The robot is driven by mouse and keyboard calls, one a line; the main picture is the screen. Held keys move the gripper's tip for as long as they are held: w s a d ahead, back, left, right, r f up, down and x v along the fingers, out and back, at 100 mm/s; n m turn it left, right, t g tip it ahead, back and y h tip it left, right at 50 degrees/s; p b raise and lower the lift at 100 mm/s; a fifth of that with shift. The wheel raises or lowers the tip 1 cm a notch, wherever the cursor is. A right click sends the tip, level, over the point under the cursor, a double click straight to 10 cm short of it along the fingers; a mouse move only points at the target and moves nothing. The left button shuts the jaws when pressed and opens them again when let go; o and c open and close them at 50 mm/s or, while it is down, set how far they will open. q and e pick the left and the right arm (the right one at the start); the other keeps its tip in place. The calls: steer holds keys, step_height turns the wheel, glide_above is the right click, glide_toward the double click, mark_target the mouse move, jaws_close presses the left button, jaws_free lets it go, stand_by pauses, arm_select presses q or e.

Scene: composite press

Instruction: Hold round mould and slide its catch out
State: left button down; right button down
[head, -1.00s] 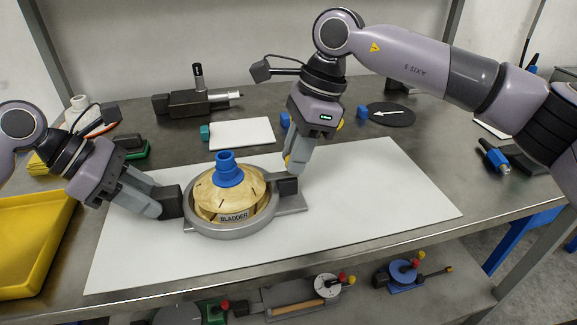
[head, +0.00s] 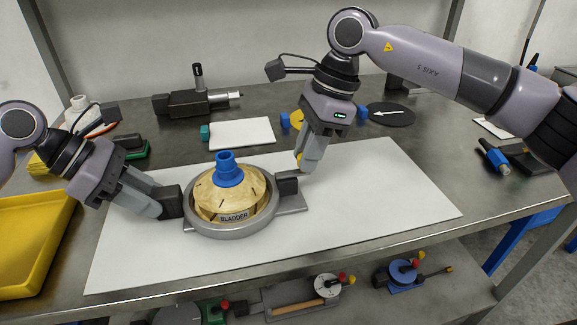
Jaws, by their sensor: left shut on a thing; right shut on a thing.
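The round mould has a grey ring (head: 232,231) around a tan segmented body (head: 212,193) marked "BLADDER". A blue collar (head: 229,170) stands upright on top of the body. My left gripper (head: 167,204) is shut on the black grip on the mould's left side. My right gripper (head: 305,165) is shut on the catch at the mould's right side, where a black block (head: 287,184) sits over a grey plate (head: 291,206). The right fingers hide part of the catch, so their exact contact is not clear.
The mould rests on a white sheet (head: 376,196), clear to the right. Behind are a white pad (head: 241,132), a dark vise-like tool (head: 190,103) and a dark disc with an arrow (head: 388,114). A yellow tray (head: 40,244) is at left.

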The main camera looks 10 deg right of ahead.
steer(key=shift+d, duration=0.4)
steer(key=c, duration=0.9)
jaws_free()
steer(key=v, duration=1.2)
